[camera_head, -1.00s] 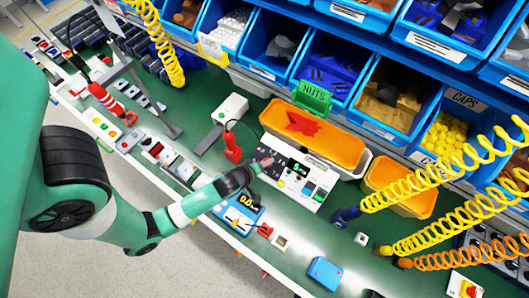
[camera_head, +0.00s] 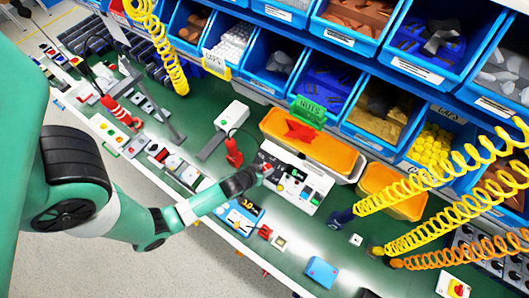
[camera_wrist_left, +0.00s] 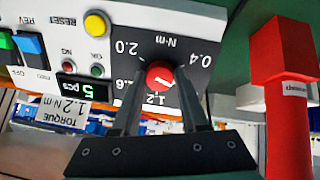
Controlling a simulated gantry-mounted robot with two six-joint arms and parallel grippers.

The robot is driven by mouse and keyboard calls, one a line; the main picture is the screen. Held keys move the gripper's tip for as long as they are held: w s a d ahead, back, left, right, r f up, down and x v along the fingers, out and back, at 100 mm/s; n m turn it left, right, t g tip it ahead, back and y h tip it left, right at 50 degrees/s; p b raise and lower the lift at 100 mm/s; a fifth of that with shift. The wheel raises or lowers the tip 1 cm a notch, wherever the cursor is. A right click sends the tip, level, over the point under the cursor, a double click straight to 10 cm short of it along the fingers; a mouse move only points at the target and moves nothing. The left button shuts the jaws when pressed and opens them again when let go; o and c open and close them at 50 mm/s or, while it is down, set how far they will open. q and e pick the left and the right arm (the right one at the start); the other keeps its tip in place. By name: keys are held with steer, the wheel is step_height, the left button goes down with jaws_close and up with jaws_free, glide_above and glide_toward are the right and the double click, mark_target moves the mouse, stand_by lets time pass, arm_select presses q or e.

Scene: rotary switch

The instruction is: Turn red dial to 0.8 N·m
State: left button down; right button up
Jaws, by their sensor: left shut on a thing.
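The red dial (camera_wrist_left: 160,73) sits on a dark scale on the white controller panel (camera_wrist_left: 205,22). In the left wrist view, the fingers of my left gripper (camera_wrist_left: 162,84) lie on both sides of the dial and are shut on it. The scale shows 0.4, 2.0, 1.6 and 1.2 with N·m, seen upside down; the fingers partly cover it. I cannot surely read which mark the dial points at. In the head view, my left gripper (camera_head: 262,171) is at the left end of the panel (camera_head: 308,190). My right gripper is not in view.
A card (camera_wrist_left: 62,108) under the panel reads TORQUE 1.2 N·m. A red tool (camera_wrist_left: 285,95) stands close beside the gripper; the head view also shows it (camera_head: 234,153). An orange bin (camera_head: 340,153) is behind the panel. Yellow coiled hoses (camera_head: 420,190) hang at right.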

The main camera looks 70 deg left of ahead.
arm_select(q)
steer(key=shift+m+p, duration=0.3)
steer(key=shift+m, duration=0.6)
steer(key=shift+c, duration=2.1)
jaws_free()
steer(key=p+v, duration=0.2)
steer(key=v, duration=0.9)
steer(key=shift+d+r+p, duration=0.15)
steer(key=shift+r+p, duration=0.1)
steer(key=shift+p, duration=0.15)
